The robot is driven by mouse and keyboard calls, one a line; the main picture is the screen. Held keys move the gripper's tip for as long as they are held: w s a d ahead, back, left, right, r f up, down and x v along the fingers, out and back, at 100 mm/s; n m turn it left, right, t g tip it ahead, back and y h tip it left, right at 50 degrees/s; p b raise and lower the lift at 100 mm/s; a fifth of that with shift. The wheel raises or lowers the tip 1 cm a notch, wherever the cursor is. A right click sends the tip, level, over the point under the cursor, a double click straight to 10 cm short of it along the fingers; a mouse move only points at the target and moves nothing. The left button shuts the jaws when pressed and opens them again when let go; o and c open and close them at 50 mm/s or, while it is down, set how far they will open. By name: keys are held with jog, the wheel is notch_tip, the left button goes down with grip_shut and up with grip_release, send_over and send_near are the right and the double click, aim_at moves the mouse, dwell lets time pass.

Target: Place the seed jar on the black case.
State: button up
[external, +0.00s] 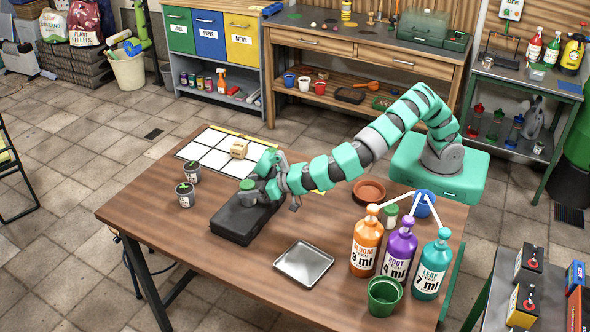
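The black case (233,222) lies flat on the wooden table, left of the middle. My gripper (256,187) is low over the far end of the case. A small round thing with a dark green top (248,184) shows at my fingers, right above or on the case. It looks like the lid of the seed jar, but its body is mostly hidden by the fingers. I cannot tell whether the fingers are closed on it or whether it touches the case. Another small green-lidded jar (390,213) stands behind the bottles on the right.
Orange (366,247), purple (399,252) and teal (432,268) bottles stand at the right with a green pot (384,297). A metal tray (304,263) lies right of the case. A white-squared board (207,157) lies behind.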

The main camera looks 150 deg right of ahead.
jog(key=shift+r, duration=0.15)
jog(key=shift+a, duration=0.2)
jog(key=p+v, duration=0.1)
jog(key=v, duration=1)
jog(key=shift+a, duration=0.25)
jog(key=shift+s+r, duration=0.1)
